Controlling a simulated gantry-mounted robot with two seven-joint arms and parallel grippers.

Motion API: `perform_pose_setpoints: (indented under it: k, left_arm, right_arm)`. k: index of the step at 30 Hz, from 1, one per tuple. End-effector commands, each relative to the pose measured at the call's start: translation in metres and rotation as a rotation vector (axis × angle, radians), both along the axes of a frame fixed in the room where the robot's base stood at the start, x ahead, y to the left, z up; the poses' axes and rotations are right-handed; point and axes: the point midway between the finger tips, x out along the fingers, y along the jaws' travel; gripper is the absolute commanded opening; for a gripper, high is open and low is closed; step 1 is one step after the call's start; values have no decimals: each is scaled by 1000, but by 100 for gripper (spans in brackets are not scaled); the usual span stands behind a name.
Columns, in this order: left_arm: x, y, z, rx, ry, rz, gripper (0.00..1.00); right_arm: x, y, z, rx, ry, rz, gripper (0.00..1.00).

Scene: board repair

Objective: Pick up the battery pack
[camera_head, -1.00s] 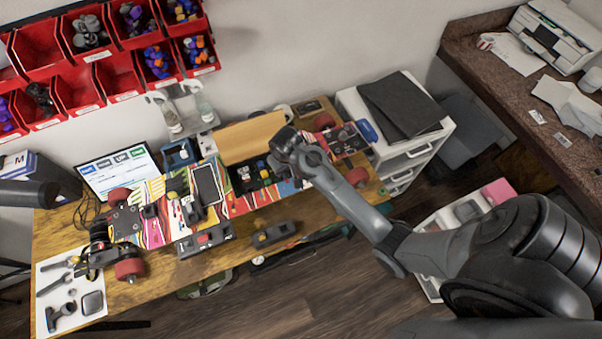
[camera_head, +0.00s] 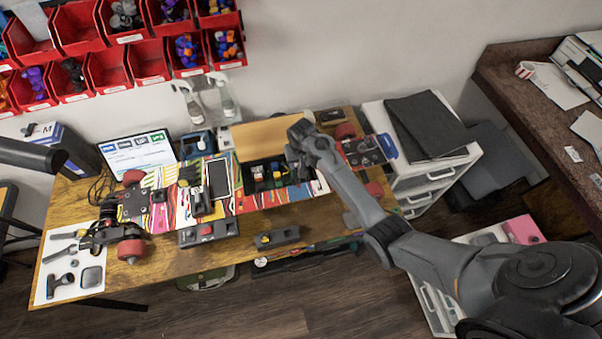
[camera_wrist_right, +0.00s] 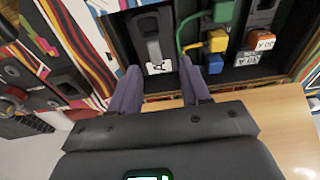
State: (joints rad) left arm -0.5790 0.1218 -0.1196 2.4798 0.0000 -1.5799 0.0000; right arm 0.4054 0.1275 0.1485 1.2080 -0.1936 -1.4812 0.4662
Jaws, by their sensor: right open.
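A dark block with a grey strip and a white label (camera_wrist_right: 152,42), which looks like the battery pack, sits in the black open compartment (camera_wrist_right: 290,68) of the colourful skateboard deck (camera_head: 222,187). In the head view my right gripper (camera_head: 293,160) is over the right end of that compartment and hides part of it. In the right wrist view its open fingers (camera_wrist_right: 161,78) point at the labelled end of the block, one toward each side, with nothing visible between them. My left gripper is not in view.
Yellow and blue connectors (camera_wrist_right: 217,42) and a green cable sit right beside the block in the wrist view. A tan panel (camera_head: 262,137) stands behind the compartment. Tool holders (camera_head: 277,237) lie along the front. A white drawer unit (camera_head: 440,165) stands to the right.

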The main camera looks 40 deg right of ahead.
Motion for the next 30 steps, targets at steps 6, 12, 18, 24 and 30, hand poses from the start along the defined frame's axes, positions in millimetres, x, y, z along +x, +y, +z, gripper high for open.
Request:
perform_pose_setpoints:
  k: [6,12,18,24,30]
  left_arm:
    - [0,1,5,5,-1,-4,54]
    - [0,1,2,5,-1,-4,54]
    - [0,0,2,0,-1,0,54]
    - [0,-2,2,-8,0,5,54]
    - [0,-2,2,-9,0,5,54]
  right_arm:
    - [-2,-7,-26,0,4,0,47]
    - [1,-8,-45,0,1,0,47]
    - [1,-8,-47,-1,0,0,47]
    - [1,-8,-47,-1,0,0,30]
    - [1,-8,-47,0,1,0,0]
